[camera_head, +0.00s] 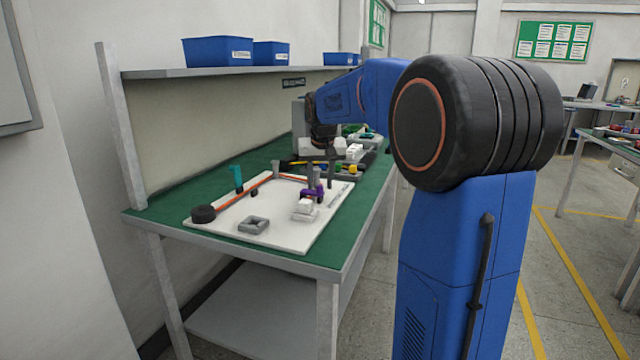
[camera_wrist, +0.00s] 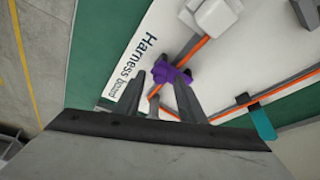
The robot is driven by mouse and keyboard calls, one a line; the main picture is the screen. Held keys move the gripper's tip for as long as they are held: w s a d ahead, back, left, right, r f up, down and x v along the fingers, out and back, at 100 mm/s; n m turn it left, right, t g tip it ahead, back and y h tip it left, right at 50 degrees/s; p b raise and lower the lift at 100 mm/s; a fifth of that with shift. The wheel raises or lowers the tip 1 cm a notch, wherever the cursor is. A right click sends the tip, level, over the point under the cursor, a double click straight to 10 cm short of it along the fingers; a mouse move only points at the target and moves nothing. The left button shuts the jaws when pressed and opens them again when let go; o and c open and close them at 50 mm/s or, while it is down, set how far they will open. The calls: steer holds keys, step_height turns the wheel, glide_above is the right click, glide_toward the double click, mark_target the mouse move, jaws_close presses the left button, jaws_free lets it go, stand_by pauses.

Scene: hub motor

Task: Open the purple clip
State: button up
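The purple clip (camera_head: 312,193) stands on the white harness board (camera_head: 285,238), near its right edge. In the wrist view the purple clip (camera_wrist: 171,74) sits at the fingertips, close to the orange cable. My gripper (camera_head: 321,172) points down at the clip from above. In the wrist view my gripper (camera_wrist: 160,80) has its two fingers apart, one on each side of the clip's middle. The right fingertip overlaps the clip in the picture; I cannot tell whether either finger touches it. The clip's lower part is partly hidden.
The orange cable (camera_head: 259,184) runs across the board. A teal clip (camera_head: 237,175) stands at the board's far left edge. Blue bins (camera_head: 218,51) stand on the shelf above.

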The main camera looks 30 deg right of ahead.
steer(key=shift+w+f, duration=0.15)
steer(key=shift+f, duration=0.2)
jaws_close()
